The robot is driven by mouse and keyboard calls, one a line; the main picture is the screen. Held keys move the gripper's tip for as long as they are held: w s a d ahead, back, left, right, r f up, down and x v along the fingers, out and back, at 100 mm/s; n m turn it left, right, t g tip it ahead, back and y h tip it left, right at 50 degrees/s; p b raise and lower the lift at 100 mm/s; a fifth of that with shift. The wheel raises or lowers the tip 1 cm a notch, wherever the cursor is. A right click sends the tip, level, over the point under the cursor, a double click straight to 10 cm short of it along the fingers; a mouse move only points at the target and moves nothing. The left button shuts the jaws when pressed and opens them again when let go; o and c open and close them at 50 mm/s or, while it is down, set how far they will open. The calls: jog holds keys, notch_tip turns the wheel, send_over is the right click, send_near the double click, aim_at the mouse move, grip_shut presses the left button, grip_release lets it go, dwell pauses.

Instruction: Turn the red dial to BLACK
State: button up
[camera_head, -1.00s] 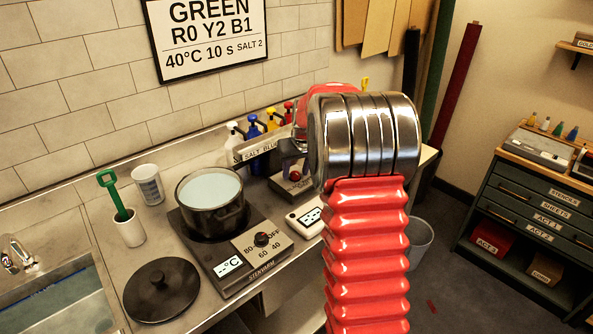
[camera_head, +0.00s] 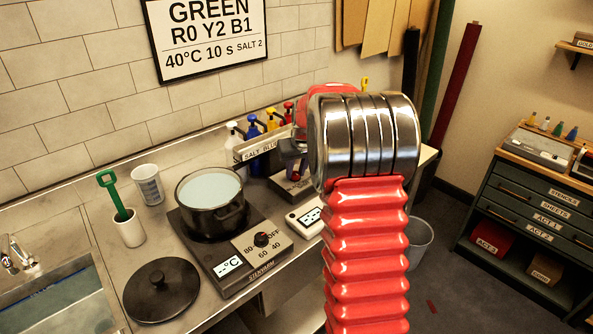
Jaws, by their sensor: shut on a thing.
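The red dial (camera_head: 295,176) sits on a small dark box (camera_head: 287,188) at the back of the counter, just behind and left of my arm, and only a little of it shows. My gripper (camera_head: 293,165) is partly hidden by my own wrist. It reaches down over the dial and is shut on it. The markings around the dial, BLACK among them, cannot be read from here.
A pot (camera_head: 211,201) stands on a hotplate (camera_head: 228,270) with a black knob (camera_head: 261,239). A black lid (camera_head: 161,291), a white cup (camera_head: 148,185) and a bottle rack (camera_head: 258,151) are nearby. A small white meter (camera_head: 305,219) lies in front of the dark box.

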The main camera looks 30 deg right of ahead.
jog(key=shift+m, duration=0.5)
jog(key=shift+w+a+m+g+h, duration=0.15)
jog(key=shift+m+h, duration=0.15)
jog(key=shift+m, duration=0.4)
jog(key=shift+s+a+m+g+h, duration=0.15)
jog(key=shift+m+h, duration=0.15)
jog(key=shift+m, duration=0.4)
jog(key=shift+w+m+g+h, duration=0.15)
jog(key=shift+m+g+h, duration=0.2)
jog(key=shift+m, duration=0.85)
jog(key=shift+w+m+g+h, duration=0.1)
jog(key=shift+m+g+h, duration=0.2)
jog(key=shift+m, duration=0.9)
jog(key=shift+a, duration=0.1)
jog(key=o, duration=1)
jog(key=shift+o, duration=0.2)
jog(key=shift+r, duration=0.1)
jog(key=v, duration=1.3)
jog(key=shift+a+r, duration=0.2)
